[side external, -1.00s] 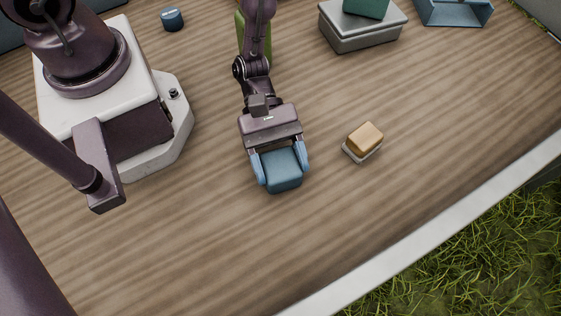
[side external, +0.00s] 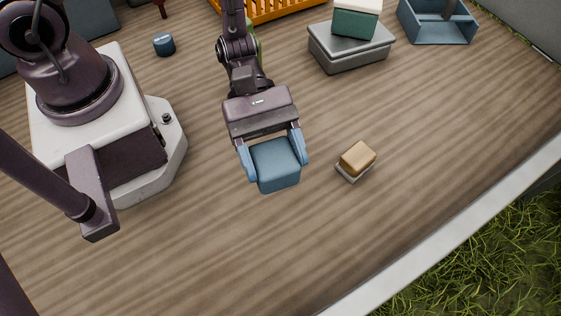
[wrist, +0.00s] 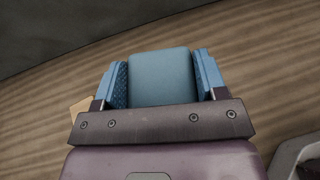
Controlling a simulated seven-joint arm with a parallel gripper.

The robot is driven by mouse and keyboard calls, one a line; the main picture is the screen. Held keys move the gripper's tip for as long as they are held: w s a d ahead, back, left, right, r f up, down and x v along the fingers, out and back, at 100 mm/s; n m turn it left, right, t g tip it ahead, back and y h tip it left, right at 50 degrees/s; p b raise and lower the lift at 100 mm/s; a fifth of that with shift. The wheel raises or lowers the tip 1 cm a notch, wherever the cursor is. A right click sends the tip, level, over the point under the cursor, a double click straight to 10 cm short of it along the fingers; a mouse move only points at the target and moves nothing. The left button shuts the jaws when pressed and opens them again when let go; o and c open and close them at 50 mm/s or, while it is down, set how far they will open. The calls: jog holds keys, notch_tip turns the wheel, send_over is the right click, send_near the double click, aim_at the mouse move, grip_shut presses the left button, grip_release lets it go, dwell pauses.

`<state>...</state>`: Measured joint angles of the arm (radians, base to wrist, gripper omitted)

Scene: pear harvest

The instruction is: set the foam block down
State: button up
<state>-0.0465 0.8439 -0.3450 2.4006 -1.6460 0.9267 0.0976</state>
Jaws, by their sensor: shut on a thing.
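The foam block (side external: 277,165) is blue with rounded edges. My gripper (side external: 273,159) is shut on it, with one light-blue finger pressed to each side. In the wrist view the block (wrist: 161,78) sits squarely between the pads of my gripper (wrist: 162,82). The block appears held over the wooden table (side external: 215,235). Its underside is hidden, and I cannot tell how large any gap below it is.
A tan block on a pale base (side external: 357,158) stands to the right of my gripper. A grey box (side external: 350,49) bearing a green-and-white box, a blue open bin (side external: 437,30), an orange crate (side external: 282,10) and a blue cup (side external: 164,44) stand farther back. The front table is clear.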

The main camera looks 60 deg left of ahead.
jog(key=w+a+r+n+t+y, duration=0.1)
jog(key=w+a+r+n+t, duration=0.2)
jog(key=w, duration=0.6)
jog(key=w+a+r+n+t, duration=0.1)
jog(key=w+a+n+t, duration=0.25)
jog(key=w, duration=0.45)
jog(key=shift+t, duration=0.45)
jog(key=w+d+f, duration=0.1)
jog(key=w+f, duration=0.2)
jog(key=w, duration=0.1)
jog(key=w+d+f, duration=0.1)
jog(key=w+f, duration=0.2)
jog(key=w, duration=0.1)
jog(key=w+d+f, duration=0.2)
jog(key=w+f, duration=0.1)
jog(key=w, duration=0.1)
jog(key=shift+d, duration=0.1)
jog(key=shift+w+d+f, duration=0.15)
jog(key=shift+w+f, duration=0.2)
jog(key=shift+f, duration=0.05)
jog(key=shift+w+f, duration=0.1)
jog(key=shift+f, duration=1.5)
jog(key=o, duration=0.9)
jog(key=shift+f, duration=0.1)
